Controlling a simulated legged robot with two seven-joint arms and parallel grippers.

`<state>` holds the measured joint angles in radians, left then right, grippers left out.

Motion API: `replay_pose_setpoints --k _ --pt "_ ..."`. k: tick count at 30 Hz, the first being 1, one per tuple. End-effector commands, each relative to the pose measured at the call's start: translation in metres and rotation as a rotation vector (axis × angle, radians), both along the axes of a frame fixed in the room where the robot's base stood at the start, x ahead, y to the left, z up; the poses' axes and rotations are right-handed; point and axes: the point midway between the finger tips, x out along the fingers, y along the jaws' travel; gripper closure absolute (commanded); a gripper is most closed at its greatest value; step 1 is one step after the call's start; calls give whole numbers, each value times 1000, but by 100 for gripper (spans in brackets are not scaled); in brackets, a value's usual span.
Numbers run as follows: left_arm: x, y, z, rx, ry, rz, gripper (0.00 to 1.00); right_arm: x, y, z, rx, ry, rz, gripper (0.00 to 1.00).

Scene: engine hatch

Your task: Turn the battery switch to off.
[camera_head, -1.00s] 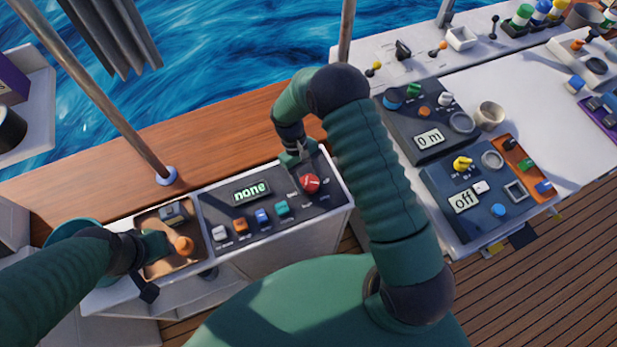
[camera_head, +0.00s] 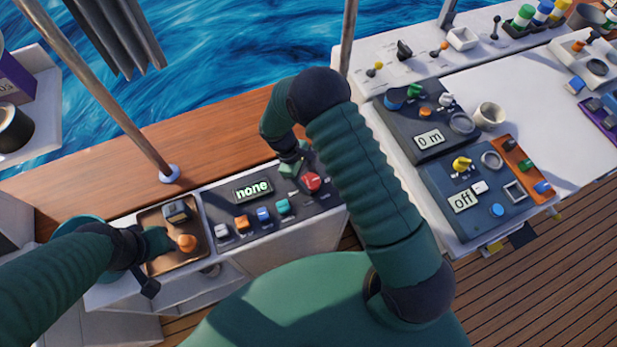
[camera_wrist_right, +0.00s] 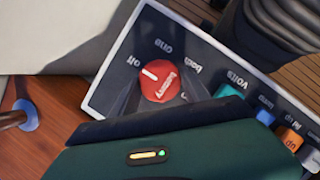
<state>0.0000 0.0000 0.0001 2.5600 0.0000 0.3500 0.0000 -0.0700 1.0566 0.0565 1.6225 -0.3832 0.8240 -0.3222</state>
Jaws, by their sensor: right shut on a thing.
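The battery switch is a round red knob (camera_head: 311,182) at the right end of the dark console panel. In the right wrist view the red knob (camera_wrist_right: 160,84) has a white line pointing at the "off" label. My right gripper (camera_head: 292,168) is at the knob; in the wrist view its dark fingers (camera_wrist_right: 160,98) stand on both sides, shut on it. A small display (camera_head: 252,190) on the panel reads "none". My left gripper (camera_head: 160,241) is over the brown tray, beside an orange knob; its fingers are not clear.
Several coloured rocker switches (camera_head: 262,214) line the panel's front. A brown tray (camera_head: 196,256) lies left of it. A blue box (camera_head: 480,222) reading "off" and a dark box (camera_head: 410,140) reading "0 m" stand to the right. A metal post (camera_head: 125,110) rises behind.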

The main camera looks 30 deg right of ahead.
Motion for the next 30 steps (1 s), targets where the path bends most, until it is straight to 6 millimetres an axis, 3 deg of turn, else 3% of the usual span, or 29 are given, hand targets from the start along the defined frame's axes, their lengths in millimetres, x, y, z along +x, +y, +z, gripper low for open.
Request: replay_pose_setpoints --k 10,11,15,25,30 --pt "0 0 0 0 0 0 64 1 0 0 0 -3 6 87" --pt "0 0 0 0 0 0 64 1 0 0 0 -3 6 42" --pt "0 0 0 0 0 0 64 1 0 0 0 -2 5 25" --pt "0 0 0 0 0 0 64 2 1 3 -1 -2 3 25" --pt "0 0 -3 0 0 0 64 11 8 29 0 -7 3 25"
